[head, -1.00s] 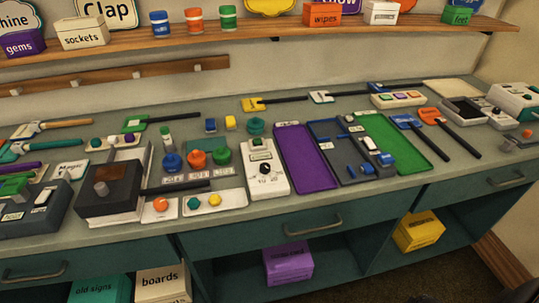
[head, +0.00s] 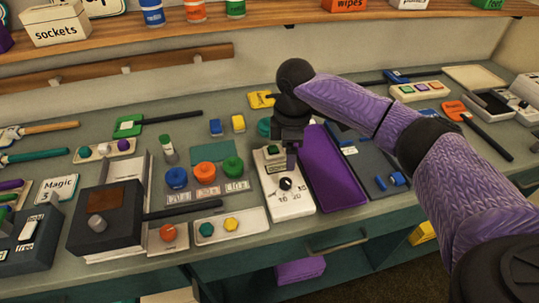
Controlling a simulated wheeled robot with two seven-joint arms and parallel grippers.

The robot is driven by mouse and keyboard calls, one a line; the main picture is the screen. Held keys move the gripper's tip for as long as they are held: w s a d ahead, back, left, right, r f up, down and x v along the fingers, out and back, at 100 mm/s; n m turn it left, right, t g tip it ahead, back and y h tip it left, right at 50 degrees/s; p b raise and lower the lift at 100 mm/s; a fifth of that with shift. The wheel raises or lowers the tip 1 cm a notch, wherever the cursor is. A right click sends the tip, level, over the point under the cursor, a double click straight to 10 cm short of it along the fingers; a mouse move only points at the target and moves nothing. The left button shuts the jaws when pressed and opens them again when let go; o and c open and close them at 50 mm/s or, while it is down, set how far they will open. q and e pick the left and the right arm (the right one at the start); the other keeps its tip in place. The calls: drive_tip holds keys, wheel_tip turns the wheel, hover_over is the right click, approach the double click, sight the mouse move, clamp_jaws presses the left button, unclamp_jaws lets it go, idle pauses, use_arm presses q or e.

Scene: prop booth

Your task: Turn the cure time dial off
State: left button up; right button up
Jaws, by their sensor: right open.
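A white timer box (head: 292,208) stands on the bench, left of the purple tray. A round black dial (head: 285,184) with a light mark sits on its front half, with small numbers printed around it. I cannot read which number the mark points to. My right gripper (head: 289,157) points down over the back part of this box, just behind the dial and apart from it. It is open and empty. It hides part of the box's upper end and its small display (head: 275,164). My left gripper is not in view.
Orange, blue and green knobs (head: 204,174) stand left of the box. A dark grey machine (head: 105,225) with a long black handle is further left. The purple tray (head: 325,165) lies close on the right, partly under my right arm. Bench drawers are below.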

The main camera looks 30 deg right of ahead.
sight(286, 181)
drive_tip(key=f, duration=0.1)
drive_tip(key=f+b, duration=0.1)
drive_tip(key=f, duration=0.1)
drive_tip(key=f+b, duration=0.1)
drive_tip(key=f, duration=0.1)
drive_tip(key=shift+s+a, duration=0.2)
drive_tip(key=shift+a, duration=0.1)
wheel_tip(286, 181, down, 3)
drive_tip(key=shift+w+f+b, duration=0.1)
drive_tip(key=shift+f+b, duration=0.1)
drive_tip(key=shift+b, duration=0.25)
drive_tip(key=shift+f, duration=0.45)
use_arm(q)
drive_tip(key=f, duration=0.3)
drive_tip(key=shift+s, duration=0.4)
use_arm(e)
drive_tip(key=shift+c, duration=0.6)
clamp_jaws()
